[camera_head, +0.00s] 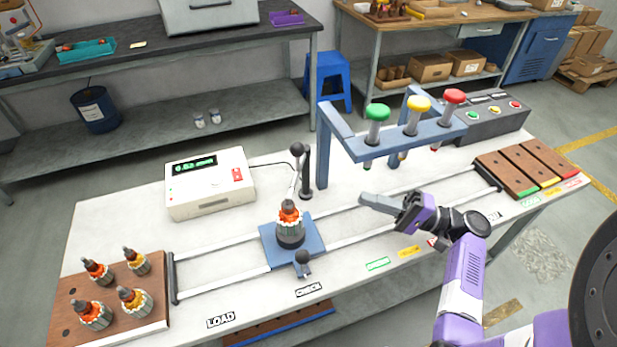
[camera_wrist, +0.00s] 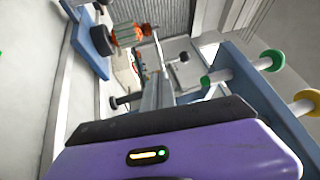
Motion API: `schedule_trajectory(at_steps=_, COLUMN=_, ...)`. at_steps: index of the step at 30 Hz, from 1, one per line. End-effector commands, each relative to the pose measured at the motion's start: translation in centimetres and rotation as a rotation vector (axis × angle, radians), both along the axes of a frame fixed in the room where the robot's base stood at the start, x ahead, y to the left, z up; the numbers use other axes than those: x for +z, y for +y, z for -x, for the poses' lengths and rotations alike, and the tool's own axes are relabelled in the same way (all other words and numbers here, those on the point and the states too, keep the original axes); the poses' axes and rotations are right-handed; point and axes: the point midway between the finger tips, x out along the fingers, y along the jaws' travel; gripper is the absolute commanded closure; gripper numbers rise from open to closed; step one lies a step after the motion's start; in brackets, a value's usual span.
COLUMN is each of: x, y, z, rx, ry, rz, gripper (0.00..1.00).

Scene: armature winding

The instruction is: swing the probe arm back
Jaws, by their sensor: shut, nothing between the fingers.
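The probe arm (camera_head: 296,178) is a thin rod with a black ball at its upper end, beside a black post (camera_head: 306,178). The armature also shows in the wrist view (camera_wrist: 126,35). My gripper (camera_head: 366,198) is shut and empty, to the right of the armature and post and apart from them. Its grey fingers (camera_wrist: 152,88) point towards that station in the wrist view.
A blue frame (camera_head: 322,150) with green, yellow and red knobs stands behind my gripper. A white gauge box (camera_head: 210,183) is left of the post. A black-knobbed lever (camera_head: 302,258) is at the carriage front. A wooden tray (camera_head: 65,318) with several armatures is at left.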

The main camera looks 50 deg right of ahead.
Motion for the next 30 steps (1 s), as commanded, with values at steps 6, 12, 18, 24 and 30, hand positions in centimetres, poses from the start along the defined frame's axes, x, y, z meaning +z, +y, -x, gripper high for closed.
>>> schedule_trajectory(at_steps=6, x=0.0, y=0.1, z=-0.2, rx=0.001, ry=0.001, rz=0.000, gripper=1.00)
schedule_trajectory(at_steps=12, x=0.6, y=1.0, z=-2.2, rx=0.002, ry=0.002, rz=-0.001, gripper=1.00)
schedule_trajectory(at_steps=18, x=1.5, y=2.5, z=-5.7, rx=0.003, ry=0.002, rz=0.000, gripper=1.00)
schedule_trajectory(at_steps=24, x=2.2, y=3.9, z=-9.1, rx=0.002, ry=0.002, rz=0.000, gripper=1.00)
schedule_trajectory(at_steps=30, x=2.7, y=4.9, z=-11.6, rx=0.001, ry=0.002, rz=0.000, gripper=1.00)
